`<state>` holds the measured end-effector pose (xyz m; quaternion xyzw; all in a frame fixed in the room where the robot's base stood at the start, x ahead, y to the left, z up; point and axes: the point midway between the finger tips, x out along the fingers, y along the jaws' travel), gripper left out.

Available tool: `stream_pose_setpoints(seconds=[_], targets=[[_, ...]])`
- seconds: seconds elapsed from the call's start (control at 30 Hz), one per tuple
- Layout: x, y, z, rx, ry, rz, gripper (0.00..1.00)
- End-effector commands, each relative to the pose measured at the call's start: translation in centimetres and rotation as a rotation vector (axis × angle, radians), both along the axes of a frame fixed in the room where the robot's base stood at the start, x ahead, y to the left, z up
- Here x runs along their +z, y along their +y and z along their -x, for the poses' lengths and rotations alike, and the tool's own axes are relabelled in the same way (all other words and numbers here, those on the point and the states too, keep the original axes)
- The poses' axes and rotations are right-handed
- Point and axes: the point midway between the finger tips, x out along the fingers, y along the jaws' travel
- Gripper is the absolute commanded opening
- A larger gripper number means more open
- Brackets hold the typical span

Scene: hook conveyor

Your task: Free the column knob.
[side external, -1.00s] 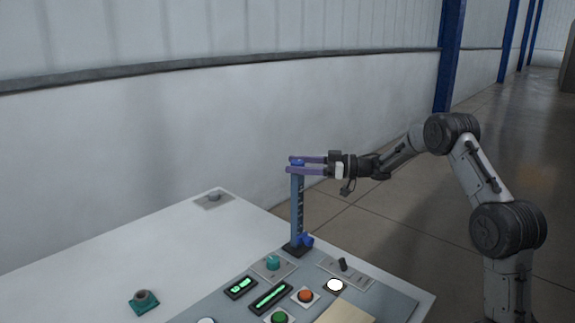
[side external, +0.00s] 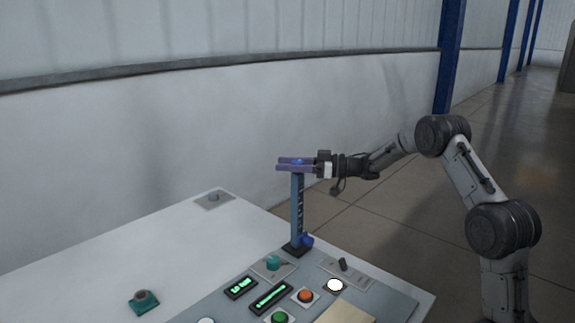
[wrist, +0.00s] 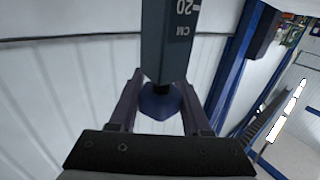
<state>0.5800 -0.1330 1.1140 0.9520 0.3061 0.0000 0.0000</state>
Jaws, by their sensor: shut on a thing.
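A blue-grey column (side external: 297,205) stands upright on a dark base at the back of the control panel. In the wrist view the column (wrist: 170,40) carries a scale marked "20 CM". A blue knob (wrist: 160,102) sits at its top end, between my two fingers; only a bit of it shows in the side view (side external: 298,161). My gripper (side external: 284,164), with long purple fingers, reaches in level from the right and is shut on this top knob. A second blue knob (side external: 308,240) is low on the column, beside its base, with nothing touching it.
The panel (side external: 395,305) holds a teal knob (side external: 272,262), a black lever (side external: 343,265), green displays (side external: 270,296) and an orange button (side external: 305,295). A teal fixture (side external: 143,301) lies on the white table (side external: 120,265). A wall stands behind.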

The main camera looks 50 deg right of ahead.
Motion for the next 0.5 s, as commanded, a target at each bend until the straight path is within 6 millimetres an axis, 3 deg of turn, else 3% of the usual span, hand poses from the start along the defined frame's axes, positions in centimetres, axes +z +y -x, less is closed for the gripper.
stream_pose_setpoints(seconds=[0.5], targets=[[-0.09,0.12,0.16,0.11,0.001,0.001,0.0]])
